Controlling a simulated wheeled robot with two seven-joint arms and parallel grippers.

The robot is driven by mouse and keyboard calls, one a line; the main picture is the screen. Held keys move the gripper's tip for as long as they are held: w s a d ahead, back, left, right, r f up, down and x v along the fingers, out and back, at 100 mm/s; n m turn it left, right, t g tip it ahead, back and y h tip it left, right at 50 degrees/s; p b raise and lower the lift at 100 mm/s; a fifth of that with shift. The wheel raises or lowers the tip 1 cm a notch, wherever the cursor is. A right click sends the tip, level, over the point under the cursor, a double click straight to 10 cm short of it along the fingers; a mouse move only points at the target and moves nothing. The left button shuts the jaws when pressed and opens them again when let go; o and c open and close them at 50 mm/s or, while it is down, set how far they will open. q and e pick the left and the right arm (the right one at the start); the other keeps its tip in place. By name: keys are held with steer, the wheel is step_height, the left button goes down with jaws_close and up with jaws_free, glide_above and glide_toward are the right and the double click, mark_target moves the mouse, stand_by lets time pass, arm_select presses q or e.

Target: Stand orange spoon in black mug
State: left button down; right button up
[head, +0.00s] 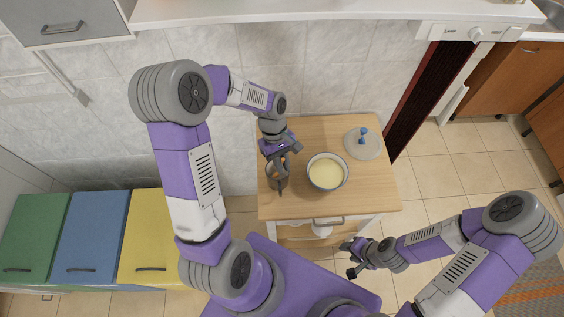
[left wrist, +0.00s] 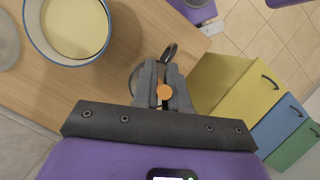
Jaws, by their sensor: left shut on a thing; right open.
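The orange spoon (left wrist: 165,91) shows as a round orange end between the fingers of my left gripper (left wrist: 163,88), which is shut on it. The black mug (left wrist: 171,51) is behind the fingers in the left wrist view, with its dark handle and part of its rim showing. In the head view my left gripper (head: 281,178) is over the mug's place at the left of the table and hides most of it. Whether the spoon's lower part is inside the mug is hidden. My right gripper (head: 352,257) is open and empty, in front of the table's right side.
A bowl of pale yellow content (head: 327,172) stands right of the mug on the wooden table (head: 320,130). A clear lid with a blue knob (head: 363,143) lies at the back right. The table's right front is clear. Green, blue and yellow cabinets (head: 90,235) stand left.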

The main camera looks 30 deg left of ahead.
arm_select(q)
steer(key=c, duration=1.1)
jaws_free()
steer(key=v, duration=0.7)
steer(key=shift+w+a+r, duration=0.1)
steer(key=shift+r, duration=0.25)
